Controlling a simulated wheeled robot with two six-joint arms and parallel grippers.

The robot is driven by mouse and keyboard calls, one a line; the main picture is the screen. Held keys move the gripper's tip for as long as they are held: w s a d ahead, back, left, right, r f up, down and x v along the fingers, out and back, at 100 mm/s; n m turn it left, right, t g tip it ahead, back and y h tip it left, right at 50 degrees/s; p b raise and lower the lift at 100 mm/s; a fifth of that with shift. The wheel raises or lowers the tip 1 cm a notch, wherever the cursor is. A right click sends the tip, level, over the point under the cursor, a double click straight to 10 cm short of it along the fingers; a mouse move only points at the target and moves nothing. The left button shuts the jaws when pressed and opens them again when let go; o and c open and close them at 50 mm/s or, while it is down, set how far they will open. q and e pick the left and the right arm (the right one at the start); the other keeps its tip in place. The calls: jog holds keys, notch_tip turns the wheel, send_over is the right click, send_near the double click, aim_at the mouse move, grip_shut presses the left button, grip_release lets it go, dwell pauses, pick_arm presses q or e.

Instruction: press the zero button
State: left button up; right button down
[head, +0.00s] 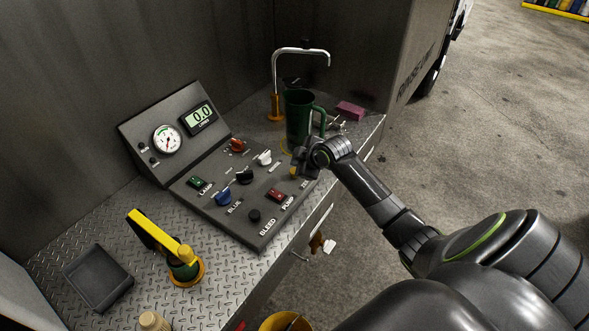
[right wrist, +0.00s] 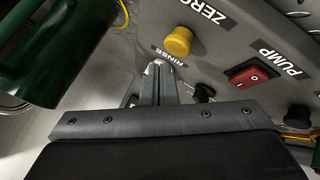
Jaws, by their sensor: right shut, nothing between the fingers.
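The yellow round button (right wrist: 179,41) sits on the sloped grey control panel, with the label ZERO beside it in the right wrist view. In the head view the button (head: 293,171) is partly hidden by my right gripper. My right gripper (right wrist: 160,68) is shut and empty. Its fingertips show just below the button in the wrist view, near the word RINSE. Whether they touch the panel or the button I cannot tell. In the head view the right gripper (head: 301,158) is over the panel's right edge. My left gripper is not in view.
A red PUMP switch (right wrist: 250,72) lies near the button. A green mug (head: 298,118) stands close behind the gripper. The panel (head: 235,222) also carries several knobs, a gauge (head: 167,139) and a display (head: 199,117) reading 0.0. A black tray (head: 98,278) lies at left.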

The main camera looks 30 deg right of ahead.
jog(key=shift+r+p, duration=2)
jog(key=shift+r, duration=0.35)
jog(key=shift+f, duration=0.1)
